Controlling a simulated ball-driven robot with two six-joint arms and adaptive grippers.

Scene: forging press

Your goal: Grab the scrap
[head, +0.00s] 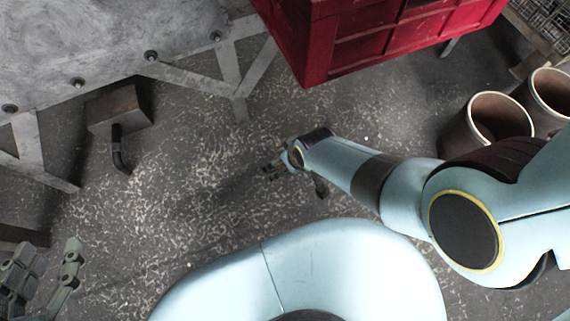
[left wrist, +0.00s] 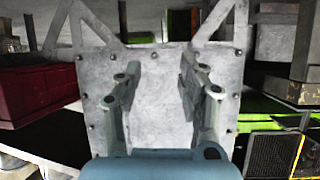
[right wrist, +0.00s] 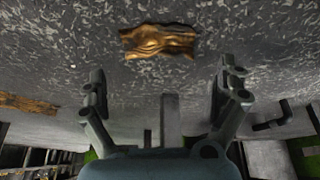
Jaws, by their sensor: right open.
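A golden-brown crumpled piece of scrap (right wrist: 158,41) lies on the speckled grey floor in the right wrist view, beyond my fingertips and roughly centred between them. A second similar brown piece (right wrist: 28,103) lies at the left edge of that view. My right gripper (right wrist: 162,78) is open and empty, apart from both pieces. In the head view my right gripper (head: 270,168) shows small over the middle of the floor, and I cannot make out the scrap there. My left gripper (head: 45,278) is open and empty at the lower left; its spread fingers also show in the left wrist view (left wrist: 158,78).
A red crate (head: 345,50) stands at the top. A grey metal table (head: 100,40) on angled legs is at the upper left, with a block with a dark handle (head: 118,110) near it. Round metal pipes (head: 498,118) stand at the right. The middle floor is clear.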

